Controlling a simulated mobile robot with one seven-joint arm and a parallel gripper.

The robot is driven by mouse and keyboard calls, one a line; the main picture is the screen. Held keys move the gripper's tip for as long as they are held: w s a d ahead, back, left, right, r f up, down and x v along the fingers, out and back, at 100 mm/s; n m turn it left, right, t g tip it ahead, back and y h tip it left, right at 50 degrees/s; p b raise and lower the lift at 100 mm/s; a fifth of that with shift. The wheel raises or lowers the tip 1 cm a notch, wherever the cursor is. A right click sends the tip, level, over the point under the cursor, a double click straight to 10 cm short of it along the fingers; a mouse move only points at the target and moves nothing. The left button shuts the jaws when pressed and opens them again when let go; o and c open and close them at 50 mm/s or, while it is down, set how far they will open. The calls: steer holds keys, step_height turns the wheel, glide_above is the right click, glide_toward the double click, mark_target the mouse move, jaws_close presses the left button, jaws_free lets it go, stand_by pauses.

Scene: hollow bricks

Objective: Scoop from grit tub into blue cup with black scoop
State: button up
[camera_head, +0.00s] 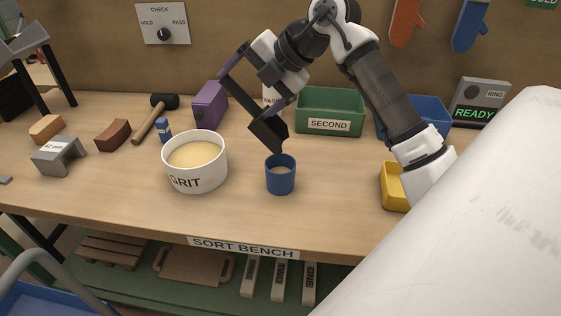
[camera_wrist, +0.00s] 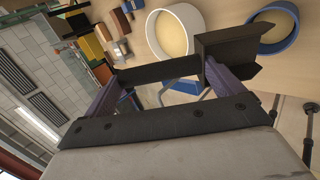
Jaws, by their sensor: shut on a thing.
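The black scoop (camera_head: 268,134) is held in my gripper (camera_head: 256,100), tilted with its tip pointing down, just above the blue cup's rear rim. My gripper is shut on its handle, which also shows in the wrist view (camera_wrist: 158,71). The blue cup (camera_head: 280,184) stands upright on the bench, with some pale grit visible inside; it also shows in the wrist view (camera_wrist: 290,42). The white grit tub (camera_head: 205,180) stands left of the cup, filled with pale grit; it also shows in the wrist view (camera_wrist: 196,22). I cannot tell whether the scoop holds grit.
A green SECOND bin (camera_head: 345,108) stands behind and right of the cup. A yellow bin (camera_head: 393,188) is to the right. Bench in front of the cup is clear.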

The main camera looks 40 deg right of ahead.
mark_target(232, 95)
steer(key=shift+w+a+f+g+h+p, duration=0.25)
steer(key=shift+w+a+g, duration=0.1)
steer(key=shift+w+g, duration=0.15)
steer(key=shift+w+a+f+g+h+p, duration=0.25)
steer(key=shift+w+a+g, duration=0.05)
steer(key=shift+w+g, duration=0.15)
steer(key=shift+f, duration=0.15)
steer(key=shift+w, duration=0.1)
steer(key=shift+w+a+f+g+h+p, duration=0.45)
steer(key=shift+w+a+f+g+h, duration=0.15)
steer(key=shift+w+f+g, duration=0.25)
steer(key=shift+w+a+f+g, duration=0.1)
steer(key=shift+w+f+g, duration=0.1)
steer(key=shift+f+g, duration=0.25)
steer(key=f, duration=0.1)
steer(key=w+f+g+h, duration=0.1)
steer(key=a+f+g+p, duration=0.1)
steer(key=shift+w+g+h, duration=0.25)
steer(key=shift+w+h, duration=0.05)
steer(key=shift+h, duration=0.1)
